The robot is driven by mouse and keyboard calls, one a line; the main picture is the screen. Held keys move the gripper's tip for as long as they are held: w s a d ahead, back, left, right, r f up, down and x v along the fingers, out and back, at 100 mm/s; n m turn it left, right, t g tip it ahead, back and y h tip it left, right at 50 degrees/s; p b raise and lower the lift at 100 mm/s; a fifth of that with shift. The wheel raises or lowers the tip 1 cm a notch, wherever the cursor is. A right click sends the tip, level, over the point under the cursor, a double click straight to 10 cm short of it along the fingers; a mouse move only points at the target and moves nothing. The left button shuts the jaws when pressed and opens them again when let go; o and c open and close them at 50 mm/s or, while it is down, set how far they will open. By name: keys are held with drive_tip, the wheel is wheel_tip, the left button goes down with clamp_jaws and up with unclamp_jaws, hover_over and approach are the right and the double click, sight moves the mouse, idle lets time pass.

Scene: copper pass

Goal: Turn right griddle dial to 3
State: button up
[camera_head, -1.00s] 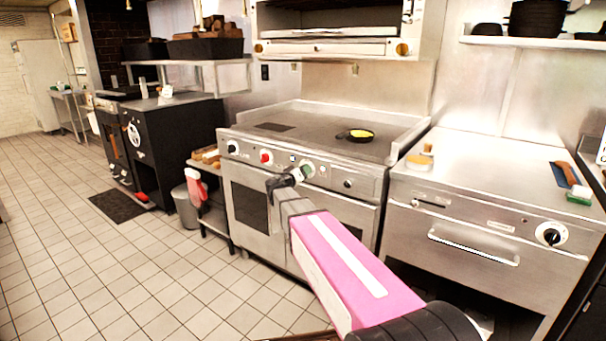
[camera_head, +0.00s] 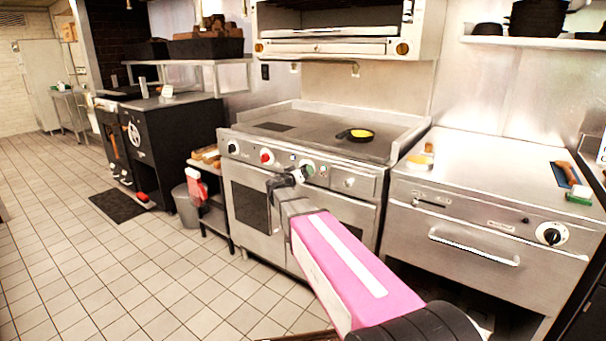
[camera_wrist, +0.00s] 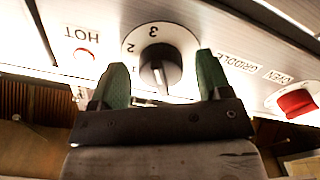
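The griddle dial (camera_wrist: 160,68) is a black knob on a white plate numbered 1, 2 and 3, seen upside down in the wrist view. A pale line runs along the knob; the 3 is at the plate's upper edge in this view. My gripper (camera_wrist: 164,76) is open, its two green fingertips on either side of the knob with gaps showing. I cannot tell how deep they reach over it. In the head view my gripper (camera_head: 290,180) is at the stove's front panel, partly covering the dial area. The griddle (camera_head: 330,128) is the stove's flat top.
A red knob (camera_wrist: 297,102), left of the dial in the head view (camera_head: 267,156), is close by. A small pan with yellow food (camera_head: 360,134) sits on the griddle. A steel counter unit (camera_head: 480,190) stands to the right. The tiled floor at left is open.

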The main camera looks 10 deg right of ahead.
drive_tip(key=v, duration=1.1)
drive_tip(key=shift+d, duration=0.15)
drive_tip(key=s+d+f+g+y, duration=0.2)
drive_tip(key=s+d+f+g, duration=0.25)
drive_tip(key=s+f, duration=0.2)
drive_tip(key=s+d+f+g+y, duration=0.2)
drive_tip(key=s+d+f+g, duration=0.25)
drive_tip(key=f, duration=0.35)
drive_tip(key=s+a+f+n+g+y, duration=0.1)
drive_tip(key=s+f+n+g+y, duration=0.2)
drive_tip(key=s+f+y, duration=0.5)
drive_tip(key=s+f, duration=0.1)
drive_tip(key=s, duration=0.4)
drive_tip(key=shift+a+g+y, duration=0.2)
drive_tip(key=shift+g+y, duration=0.2)
